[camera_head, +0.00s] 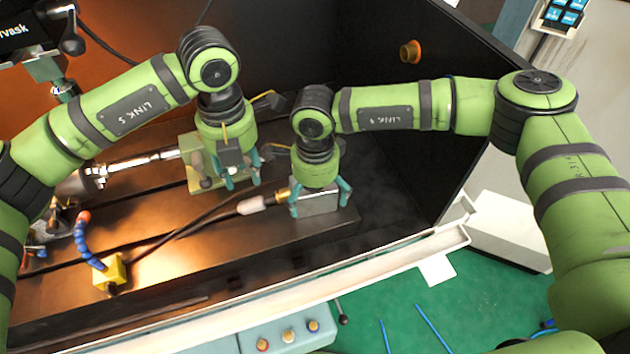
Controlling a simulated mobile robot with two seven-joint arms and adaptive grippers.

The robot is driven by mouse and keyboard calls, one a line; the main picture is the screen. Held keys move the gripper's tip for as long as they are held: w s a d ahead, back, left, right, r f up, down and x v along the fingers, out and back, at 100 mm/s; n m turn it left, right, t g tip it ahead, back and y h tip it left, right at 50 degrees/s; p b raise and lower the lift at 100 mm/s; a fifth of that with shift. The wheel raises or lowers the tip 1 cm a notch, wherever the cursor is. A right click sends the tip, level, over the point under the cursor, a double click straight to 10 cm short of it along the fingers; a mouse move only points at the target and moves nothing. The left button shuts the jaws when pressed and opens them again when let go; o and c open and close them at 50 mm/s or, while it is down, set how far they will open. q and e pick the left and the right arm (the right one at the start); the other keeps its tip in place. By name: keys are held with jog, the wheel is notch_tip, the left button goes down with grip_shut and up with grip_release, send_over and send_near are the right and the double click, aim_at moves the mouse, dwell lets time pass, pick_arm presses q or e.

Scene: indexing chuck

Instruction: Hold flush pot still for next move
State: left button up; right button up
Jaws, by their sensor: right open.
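A grey metal block, which I take to be the flush pot (318,204), sits at the right end of the dark machine table. My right gripper (319,194) is directly above it, pointing down, open with its teal fingers apart at the block's two sides. Whether the fingers touch it is unclear. A brass fitting (283,194) with a pale connector (252,204) and dark hose lies at the block's left side. My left gripper (238,181) points down further left, in front of a beige block (197,165). What lies between its fingers is hard to make out.
A yellow block (110,275) with a blue jointed hose (85,240) stands at the front left. A metal shaft (135,162) runs to the beige block. A dark enclosure wall (410,110) rises behind and right. A white rail (370,262) edges the front.

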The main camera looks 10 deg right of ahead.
jog(key=shift+f, duration=1.2)
jog(key=c, duration=1.3)
jog(key=o, duration=0.3)
jog(key=shift+c, duration=0.6)
jog(key=shift+s+f, duration=0.15)
